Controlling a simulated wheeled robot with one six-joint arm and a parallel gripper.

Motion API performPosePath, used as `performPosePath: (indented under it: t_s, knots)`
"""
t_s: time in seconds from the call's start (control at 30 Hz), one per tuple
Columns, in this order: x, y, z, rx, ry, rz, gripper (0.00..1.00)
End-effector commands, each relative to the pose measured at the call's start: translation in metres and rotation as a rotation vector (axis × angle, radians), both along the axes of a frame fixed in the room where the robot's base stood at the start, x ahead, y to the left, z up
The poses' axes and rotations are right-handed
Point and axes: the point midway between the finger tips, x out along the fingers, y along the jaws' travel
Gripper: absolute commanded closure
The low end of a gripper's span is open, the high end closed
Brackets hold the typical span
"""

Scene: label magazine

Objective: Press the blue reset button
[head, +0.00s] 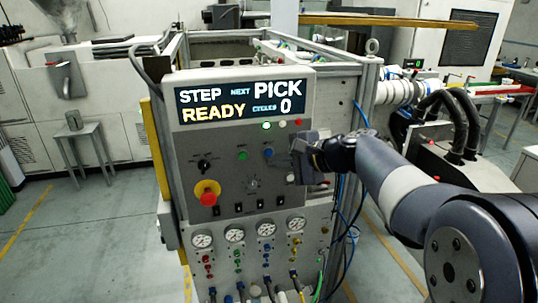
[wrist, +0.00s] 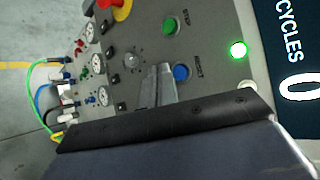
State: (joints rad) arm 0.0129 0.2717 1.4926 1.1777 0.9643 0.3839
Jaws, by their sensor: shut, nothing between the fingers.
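The blue reset button (head: 268,153) sits on the grey control panel (head: 223,152), right of the green button (head: 242,156). In the wrist view the blue button (wrist: 181,72) is just right of my fingertips, with the green button (wrist: 170,26) above it. My gripper (head: 297,158) is shut and empty, in front of the panel's right side. In the head view it is to the right of the blue button, which stays uncovered. In the wrist view my gripper (wrist: 163,72) points at the panel; whether it touches the panel cannot be told.
A red and yellow emergency stop (head: 207,193) sticks out at lower left of the panel. Gauges (head: 235,233) and hoses are below. A display (head: 240,101) reads "STEP READY", "NEXT PICK", "CYCLES 0". A green lamp (head: 266,125) is lit beneath it.

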Motion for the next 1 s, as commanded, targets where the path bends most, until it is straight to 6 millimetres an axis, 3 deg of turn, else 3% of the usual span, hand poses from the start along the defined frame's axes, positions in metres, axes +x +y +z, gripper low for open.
performPosePath:
  t_s: [0.4, 1.0]
  knots:
    - [-0.037, -0.011, -0.001, -0.001, -0.002, 0.000, 1.00]
    - [-0.039, -0.011, 0.000, 0.000, 0.000, 0.000, 1.00]
